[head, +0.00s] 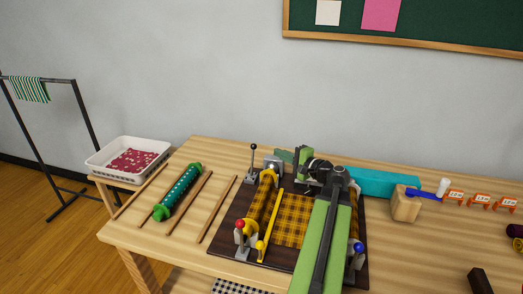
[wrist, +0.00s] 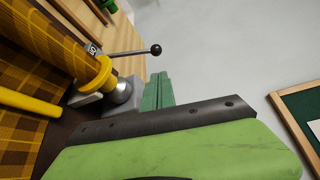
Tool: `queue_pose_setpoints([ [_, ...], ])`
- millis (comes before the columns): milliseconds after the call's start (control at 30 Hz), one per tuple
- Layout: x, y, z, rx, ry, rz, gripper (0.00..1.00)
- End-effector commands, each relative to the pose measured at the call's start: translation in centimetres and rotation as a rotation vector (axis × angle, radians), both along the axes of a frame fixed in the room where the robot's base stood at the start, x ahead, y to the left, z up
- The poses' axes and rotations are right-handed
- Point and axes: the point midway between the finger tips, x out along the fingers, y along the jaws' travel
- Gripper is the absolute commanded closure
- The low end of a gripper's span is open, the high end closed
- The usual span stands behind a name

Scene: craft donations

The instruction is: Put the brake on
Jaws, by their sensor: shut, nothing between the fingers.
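A loom-like frame on a dark board (head: 228,221) carries yellow plaid cloth (head: 290,222). At its back left stands a roughly upright lever with a black ball knob (head: 253,147); the knob also shows in the wrist view (wrist: 156,49), with a small label by its rod. A red-knobbed lever (head: 239,224) is at the front left and a blue-knobbed one (head: 358,247) at the front right. I cannot tell which is the brake. My gripper (head: 281,154) is shut and empty, right of the black knob and apart from it; its green fingers show in the wrist view (wrist: 157,80).
A green roller (head: 178,192) and several thin sticks lie left of the board. A white tray (head: 128,157) stands further left. A teal box (head: 385,181), a wooden block (head: 405,204) and orange tags are to the right. My arm hides the board's right part.

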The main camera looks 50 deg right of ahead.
Motion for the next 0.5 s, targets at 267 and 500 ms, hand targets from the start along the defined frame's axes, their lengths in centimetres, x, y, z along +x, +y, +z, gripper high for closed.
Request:
queue_pose_setpoints([
  [267,1.6,-0.1,-0.2,-0.001,0.001,0.003,1.0],
  [500,6.5,-0.3,-0.8,-0.001,0.002,0.006,1.0],
])
